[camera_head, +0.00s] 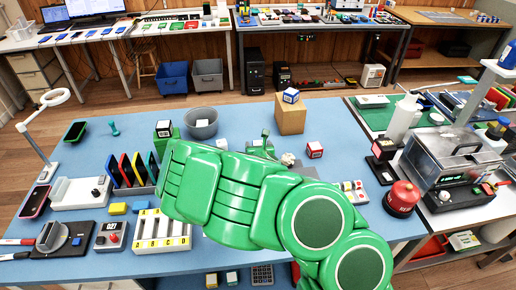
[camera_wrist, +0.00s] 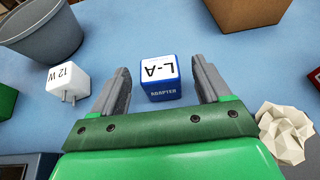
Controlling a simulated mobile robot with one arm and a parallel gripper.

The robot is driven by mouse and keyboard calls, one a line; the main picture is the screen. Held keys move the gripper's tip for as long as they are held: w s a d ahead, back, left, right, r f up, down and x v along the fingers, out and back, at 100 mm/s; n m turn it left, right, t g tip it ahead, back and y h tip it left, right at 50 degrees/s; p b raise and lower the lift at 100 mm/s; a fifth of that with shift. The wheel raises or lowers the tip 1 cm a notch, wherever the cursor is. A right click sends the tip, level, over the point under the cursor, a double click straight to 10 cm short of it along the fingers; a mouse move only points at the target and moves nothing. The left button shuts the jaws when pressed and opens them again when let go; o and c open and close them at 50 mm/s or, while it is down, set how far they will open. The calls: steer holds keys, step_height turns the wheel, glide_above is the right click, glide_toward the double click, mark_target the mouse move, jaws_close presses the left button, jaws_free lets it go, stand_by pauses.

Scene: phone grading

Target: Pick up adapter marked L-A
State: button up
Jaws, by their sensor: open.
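The adapter marked L-A (camera_wrist: 160,84) is a small blue cube with a white labelled top, sitting on the blue table in the wrist view. My gripper (camera_wrist: 161,67) is open, with one grey finger on each side of the cube in the picture. A gap shows between the cube and each finger, wider on the left. I cannot tell how far above the table the fingertips are. In the head view my green arm covers the middle of the table, and I cannot make out the L-A adapter there.
A white 12 W adapter (camera_wrist: 67,80) with prongs lies left of the gripper, near a grey bucket (camera_wrist: 40,35). Crumpled white paper (camera_wrist: 285,131) lies close on the right. A cardboard box (camera_head: 291,117) stands behind, bearing another blue-and-white cube (camera_head: 291,95). A red-and-white cube (camera_head: 315,149) stands right.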

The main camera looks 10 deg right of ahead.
mark_target(258, 142)
steer(key=shift+x, duration=2)
steer(key=c, duration=1)
steer(key=shift+r, duration=0.1)
steer(key=shift+c, duration=0.2)
